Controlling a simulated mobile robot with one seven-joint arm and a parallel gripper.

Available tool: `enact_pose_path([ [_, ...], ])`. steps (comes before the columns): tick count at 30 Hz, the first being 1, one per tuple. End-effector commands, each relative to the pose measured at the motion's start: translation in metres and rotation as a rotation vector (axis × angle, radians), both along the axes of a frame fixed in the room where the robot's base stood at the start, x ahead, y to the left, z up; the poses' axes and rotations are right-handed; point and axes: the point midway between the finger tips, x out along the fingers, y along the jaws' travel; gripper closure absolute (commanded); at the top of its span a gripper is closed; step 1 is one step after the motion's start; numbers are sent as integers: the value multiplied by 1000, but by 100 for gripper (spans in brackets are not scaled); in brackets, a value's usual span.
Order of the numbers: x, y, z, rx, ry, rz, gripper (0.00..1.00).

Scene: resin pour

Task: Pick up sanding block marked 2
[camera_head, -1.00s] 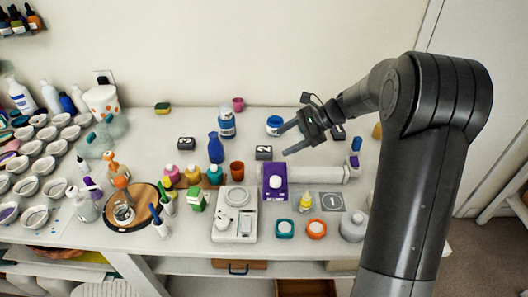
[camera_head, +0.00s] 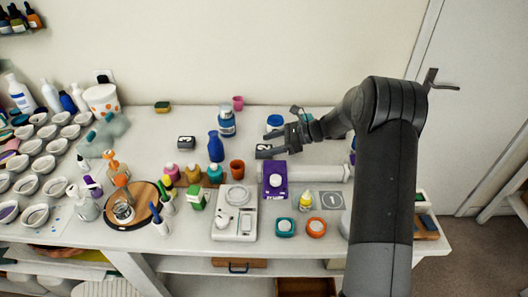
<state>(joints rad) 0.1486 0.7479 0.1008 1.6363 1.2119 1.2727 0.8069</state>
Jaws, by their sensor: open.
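A dark grey block (camera_head: 186,142) with a white mark on it lies on the table left of the blue bottle. A second dark block (camera_head: 264,148) with a pale mark lies right of that bottle, partly hidden by my gripper. The marks are too small to read surely, so I cannot tell which block bears the 2. My gripper (camera_head: 262,145) is open, its two fingers pointing left, over or around the second block. I see nothing held, and cannot tell its height above the table.
A blue bottle (camera_head: 216,147), an orange-brown cup (camera_head: 237,168) and a purple box (camera_head: 274,181) stand near my gripper. A white jar with a blue lid (camera_head: 274,122) is just behind it. A white roll (camera_head: 318,173) lies to the right. The table's back middle is fairly clear.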

Motion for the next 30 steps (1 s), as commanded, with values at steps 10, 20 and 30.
enact_pose_path([
  [10, -2, 39, -25, -1, 1, 3, 35],
  [20, -1, 42, -26, -1, 0, 0, 41],
  [30, -1, 42, -26, -1, 0, 0, 69],
])
